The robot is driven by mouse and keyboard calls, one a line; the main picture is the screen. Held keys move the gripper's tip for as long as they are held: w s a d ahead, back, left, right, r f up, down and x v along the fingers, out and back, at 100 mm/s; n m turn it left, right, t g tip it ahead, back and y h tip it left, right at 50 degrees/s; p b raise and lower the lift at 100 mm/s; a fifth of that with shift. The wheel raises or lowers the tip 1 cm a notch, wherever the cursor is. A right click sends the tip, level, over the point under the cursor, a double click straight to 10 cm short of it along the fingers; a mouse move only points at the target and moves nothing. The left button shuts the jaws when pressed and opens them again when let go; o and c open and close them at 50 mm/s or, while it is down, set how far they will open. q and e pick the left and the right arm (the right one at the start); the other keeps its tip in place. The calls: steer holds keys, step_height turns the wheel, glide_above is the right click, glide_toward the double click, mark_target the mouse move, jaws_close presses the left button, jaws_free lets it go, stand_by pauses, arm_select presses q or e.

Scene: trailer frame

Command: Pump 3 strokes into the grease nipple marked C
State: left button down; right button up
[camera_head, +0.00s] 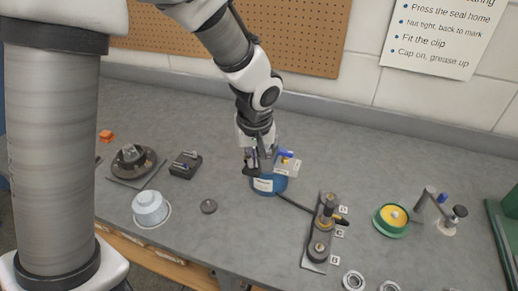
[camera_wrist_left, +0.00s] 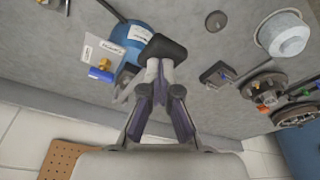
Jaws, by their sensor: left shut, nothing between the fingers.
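The blue grease pump (camera_head: 268,184) stands on the bench, with a white label and a tag plate with a yellow and blue fitting (camera_head: 288,160). It also shows in the left wrist view (camera_wrist_left: 124,40). A dark hose runs from it to a block (camera_head: 316,262) with posts and letter tags D, C (camera_head: 340,233) and B. The hose's end at the block is too small to place surely. My left gripper (camera_head: 256,166) is shut at the pump's top; its fingers meet (camera_wrist_left: 158,70) beside a black grip-like piece (camera_wrist_left: 163,47). I cannot tell whether they touch it. My right gripper is not in view.
A white cap (camera_head: 149,207), a small grey disc (camera_head: 208,206), a dark hub (camera_head: 133,160) and a black block (camera_head: 186,164) lie left. A green and yellow tin (camera_head: 391,219) and metal rings (camera_head: 353,281) are at right. The bench behind the lettered block is clear.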

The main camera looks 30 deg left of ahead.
mark_target(253, 174)
arm_select(q)
steer(key=shift+s+f+b, duration=0.15)
steer(key=shift+f+b, duration=0.65)
steer(key=shift+f, duration=0.3)
steer(key=shift+f+b, duration=1.05)
steer(key=shift+f, duration=0.15)
steer(key=shift+f, duration=0.15)
steer(key=r+p, duration=0.4)
steer(key=r, duration=0.1)
steer(key=w+r+p, duration=0.1)
steer(key=r+p, duration=0.1)
steer(key=shift+a+r, duration=0.1)
steer(key=shift+r, duration=0.1)
steer(key=shift+f, duration=0.1)
